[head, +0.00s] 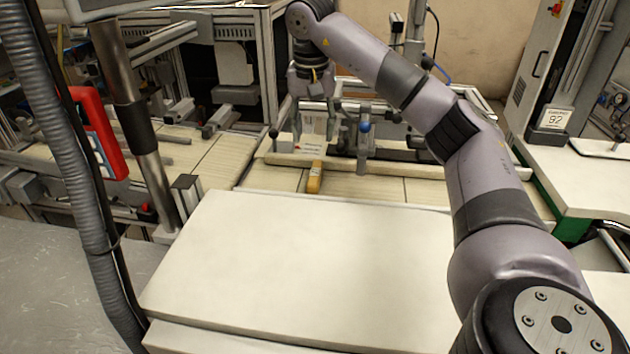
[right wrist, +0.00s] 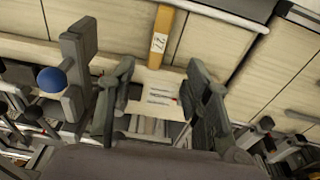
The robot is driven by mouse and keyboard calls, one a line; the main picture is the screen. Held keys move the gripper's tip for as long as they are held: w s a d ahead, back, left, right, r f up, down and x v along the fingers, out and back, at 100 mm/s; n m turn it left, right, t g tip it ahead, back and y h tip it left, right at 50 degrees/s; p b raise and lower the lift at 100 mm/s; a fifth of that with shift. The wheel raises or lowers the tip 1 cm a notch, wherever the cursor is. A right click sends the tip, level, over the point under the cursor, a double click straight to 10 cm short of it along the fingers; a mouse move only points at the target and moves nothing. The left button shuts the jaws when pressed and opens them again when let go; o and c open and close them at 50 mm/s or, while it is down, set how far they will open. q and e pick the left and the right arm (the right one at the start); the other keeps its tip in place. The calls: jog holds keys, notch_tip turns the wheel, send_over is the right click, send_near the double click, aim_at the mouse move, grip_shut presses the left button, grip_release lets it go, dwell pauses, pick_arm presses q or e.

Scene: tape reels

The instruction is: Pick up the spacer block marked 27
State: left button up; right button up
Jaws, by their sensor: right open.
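The spacer block is a small yellow-orange block. In the head view the block (head: 315,178) rests on the wooden slat surface behind the big pale board. My right gripper (head: 315,138) hangs beyond the block, pointing down. In the right wrist view the right gripper (right wrist: 160,72) has its fingers spread apart, with nothing held between them. The block lies just past the fingertips, apart from them. My left gripper is not in view.
A pale rail (head: 400,168) crosses the slats close to the block. A post with a blue knob (head: 364,127) stands right of my gripper. A white card (head: 312,143) with print lies behind the rail. The big pale board (head: 300,265) in front is bare.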

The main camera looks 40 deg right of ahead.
send_over(315, 172)
jog(key=f, duration=0.6)
jog(key=shift+s+a+f, duration=0.2)
jog(key=shift+a+f, duration=0.1)
jog(key=shift+f, duration=0.6)
jog(key=f, duration=0.5)
jog(key=shift+w+d+p, duration=0.2)
jog(key=shift+d+p, duration=0.15)
jog(key=shift+d, duration=0.05)
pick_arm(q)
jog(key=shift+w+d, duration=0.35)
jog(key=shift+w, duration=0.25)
pick_arm(e)
jog(key=shift+c, duration=0.8)
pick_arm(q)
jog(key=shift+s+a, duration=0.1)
pick_arm(e)
grip_shut()
